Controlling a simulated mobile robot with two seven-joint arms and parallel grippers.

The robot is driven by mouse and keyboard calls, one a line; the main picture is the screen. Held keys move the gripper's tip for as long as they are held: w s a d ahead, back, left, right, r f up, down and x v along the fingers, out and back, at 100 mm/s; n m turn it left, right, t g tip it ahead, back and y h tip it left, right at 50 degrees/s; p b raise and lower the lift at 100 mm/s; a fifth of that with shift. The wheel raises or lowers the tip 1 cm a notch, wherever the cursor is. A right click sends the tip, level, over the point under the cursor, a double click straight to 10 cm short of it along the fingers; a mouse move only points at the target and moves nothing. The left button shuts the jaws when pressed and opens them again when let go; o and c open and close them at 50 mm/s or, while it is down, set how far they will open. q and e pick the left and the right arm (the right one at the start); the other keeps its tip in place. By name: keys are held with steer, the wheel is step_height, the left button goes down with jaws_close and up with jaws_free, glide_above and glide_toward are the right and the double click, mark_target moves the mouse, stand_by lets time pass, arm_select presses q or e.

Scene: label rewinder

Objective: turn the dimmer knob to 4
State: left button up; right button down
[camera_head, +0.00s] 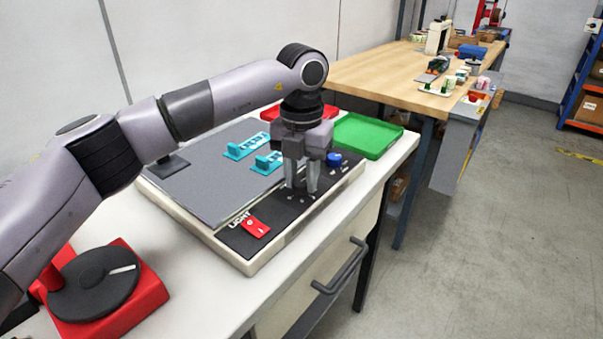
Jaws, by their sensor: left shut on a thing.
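My left gripper (302,190) points straight down over the black strip of the control panel (284,222). Its fingers are shut on the dimmer knob, which is mostly hidden between them. Small white marks show on the panel around the fingertips. The knob's pointer and the number it stands at cannot be read from here. A red switch (256,227) sits on the same strip, beside the word LIGHT. A blue knob (334,159) sits farther back, just behind the gripper. My right gripper is not in view.
A red base with a black dial (95,283) stands at the front left under my left arm. Teal parts (246,146) lie on the grey plate (205,178). A green tray (368,136) lies behind. A drawer handle (342,268) juts from the bench front.

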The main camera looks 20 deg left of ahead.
arm_select(q)
steer(key=shift+r+m, duration=0.1)
steer(key=shift+m, duration=1)
steer(key=m+p, duration=0.1)
steer(key=m, duration=0.8)
steer(key=shift+d, duration=0.1)
steer(key=m, duration=0.3)
steer(key=shift+m, duration=0.3)
steer(key=m, duration=0.3)
steer(key=shift+m+p, duration=0.3)
steer(key=shift+p, duration=0.05)
steer(key=m, duration=0.3)
steer(key=shift+s+m, duration=0.1)
steer(key=shift+m, duration=0.2)
steer(key=m, duration=0.6)
steer(key=shift+m, duration=0.4)
